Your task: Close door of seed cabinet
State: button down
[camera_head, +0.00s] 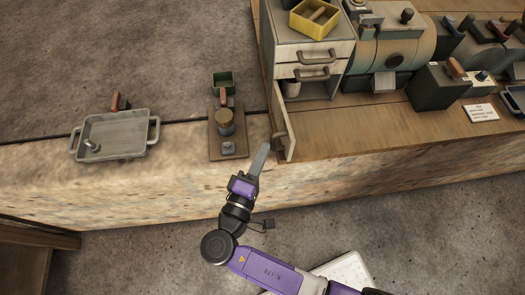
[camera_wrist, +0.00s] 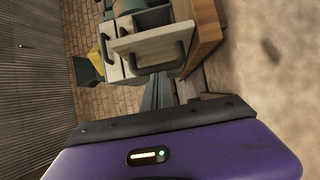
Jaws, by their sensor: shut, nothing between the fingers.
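The seed cabinet (camera_head: 267,48) is pale, with two handled drawers above a low open compartment. Its door (camera_head: 291,136) stands swung open toward the front edge of the bench, with a handle (camera_head: 279,138) on its left face. My gripper (camera_head: 264,148) is shut and empty, just left of the door near that handle. I cannot tell whether it touches the door. In the wrist view, the closed fingers (camera_wrist: 158,92) point toward a pale panel (camera_wrist: 128,43) with a dark handle (camera_wrist: 160,68), which looks like the door.
A yellow box (camera_head: 315,19) stands on the cabinet. A wooden board (camera_head: 240,149) with a small pot (camera_head: 225,124) and a grey tray (camera_head: 115,137) lie to the left. Machines and a dark green box (camera_head: 436,88) stand to the right. The floor in front is mostly clear.

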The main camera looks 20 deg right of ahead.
jog(key=shift+s+d+n+t+y+p, duration=0.3)
jog(key=shift+d+y+p, duration=0.1)
jog(key=shift+d, duration=0.1)
